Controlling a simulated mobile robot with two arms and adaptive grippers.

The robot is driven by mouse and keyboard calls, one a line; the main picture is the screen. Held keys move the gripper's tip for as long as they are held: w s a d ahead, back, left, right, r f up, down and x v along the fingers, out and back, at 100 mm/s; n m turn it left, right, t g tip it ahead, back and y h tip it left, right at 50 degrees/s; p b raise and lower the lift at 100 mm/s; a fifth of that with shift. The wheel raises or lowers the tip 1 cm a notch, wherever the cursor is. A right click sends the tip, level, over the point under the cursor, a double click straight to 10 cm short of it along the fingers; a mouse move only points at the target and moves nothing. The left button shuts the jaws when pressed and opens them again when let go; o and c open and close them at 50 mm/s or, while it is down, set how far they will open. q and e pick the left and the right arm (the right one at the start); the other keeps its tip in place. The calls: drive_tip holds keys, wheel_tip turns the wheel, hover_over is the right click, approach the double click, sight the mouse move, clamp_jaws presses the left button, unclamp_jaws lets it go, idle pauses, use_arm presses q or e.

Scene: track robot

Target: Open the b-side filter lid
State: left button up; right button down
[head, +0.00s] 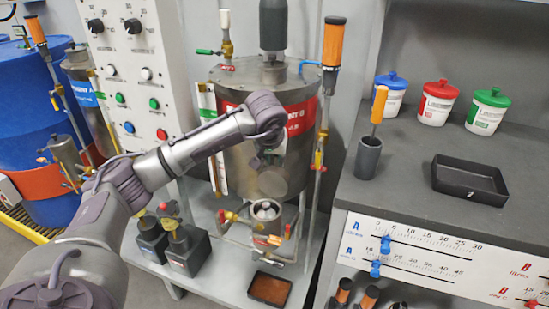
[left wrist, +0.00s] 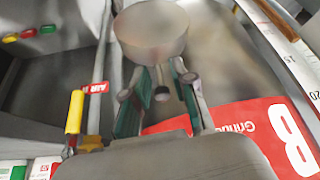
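The b-side filter (head: 267,217) is a small metal cup in front of the tank with the red label. Its top is uncovered and something whitish shows inside. Its round lid (head: 272,183) stands raised behind the cup, its flat face towards the head camera. It also shows in the left wrist view (left wrist: 152,40), with a dark knob (left wrist: 162,93) on a thin stem. My left gripper (head: 266,160) is behind the lid, partly hidden by it. In the left wrist view its green-padded fingers (left wrist: 160,72) are apart around the knob, with gaps on both sides. My right gripper is not in view.
The metal tank (head: 240,155) is close behind my left gripper. Valves and a pipe with an orange handle (head: 333,42) stand beside it. A rust-coloured tray (head: 270,289) lies below the filter. A workbench (head: 415,165) with jars is at the right.

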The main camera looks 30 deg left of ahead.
use_arm(q)
drive_tip(key=v, duration=1.2)
idle(0.5)
